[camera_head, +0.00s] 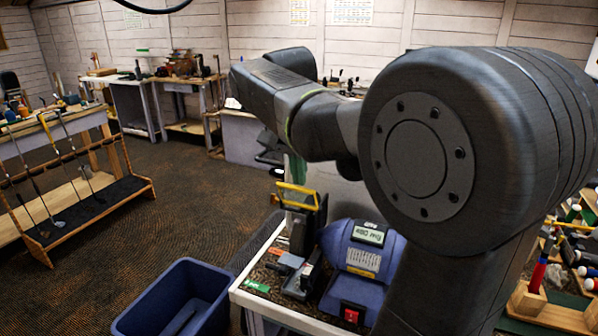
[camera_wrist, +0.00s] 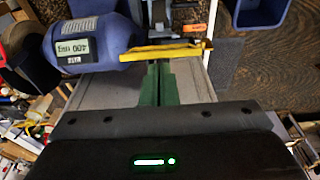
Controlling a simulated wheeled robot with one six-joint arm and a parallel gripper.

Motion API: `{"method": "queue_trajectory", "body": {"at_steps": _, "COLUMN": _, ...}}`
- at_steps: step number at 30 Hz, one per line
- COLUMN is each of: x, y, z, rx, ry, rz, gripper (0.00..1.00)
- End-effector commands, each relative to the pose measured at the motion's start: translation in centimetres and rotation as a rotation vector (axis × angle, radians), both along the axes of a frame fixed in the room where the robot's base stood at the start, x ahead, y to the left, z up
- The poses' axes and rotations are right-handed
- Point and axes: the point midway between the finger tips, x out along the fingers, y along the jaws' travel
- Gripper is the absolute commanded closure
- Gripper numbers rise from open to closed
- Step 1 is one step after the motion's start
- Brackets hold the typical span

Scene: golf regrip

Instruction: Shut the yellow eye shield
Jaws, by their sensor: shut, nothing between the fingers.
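The eye shield (camera_head: 296,186) has a yellow frame and stands up at the left end of the blue bench grinder (camera_head: 360,250) in the head view. In the wrist view the yellow shield (camera_wrist: 165,52) shows nearly edge-on, as a bar beside the grinder body (camera_wrist: 90,35). My gripper (camera_wrist: 160,66) has green fingers, shut together and empty, with their tips close to the yellow bar. I cannot tell whether they touch it. In the head view my arm hides most of the gripper, and only a green bit shows behind the shield.
The grinder sits on a small bench (camera_head: 262,300) with a red switch (camera_head: 353,312) at its front. A blue bin (camera_head: 180,300) stands on the floor to the left. A golf club rack (camera_head: 80,210) is further left. The floor between is clear.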

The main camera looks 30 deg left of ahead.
Motion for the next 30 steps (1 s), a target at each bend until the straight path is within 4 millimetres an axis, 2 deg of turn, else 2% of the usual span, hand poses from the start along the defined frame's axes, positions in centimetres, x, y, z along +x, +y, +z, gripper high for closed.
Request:
{"method": "queue_trajectory", "body": {"at_steps": 23, "x": -0.9, "y": -0.1, "z": -0.3, "rx": 0.011, "ry": -0.096, "rz": 0.0, "gripper": 1.0}}
{"method": "queue_trajectory", "body": {"at_steps": 30, "x": -1.6, "y": -0.1, "z": -0.8, "rx": 0.022, "ry": -0.172, "rz": 0.003, "gripper": 1.0}}
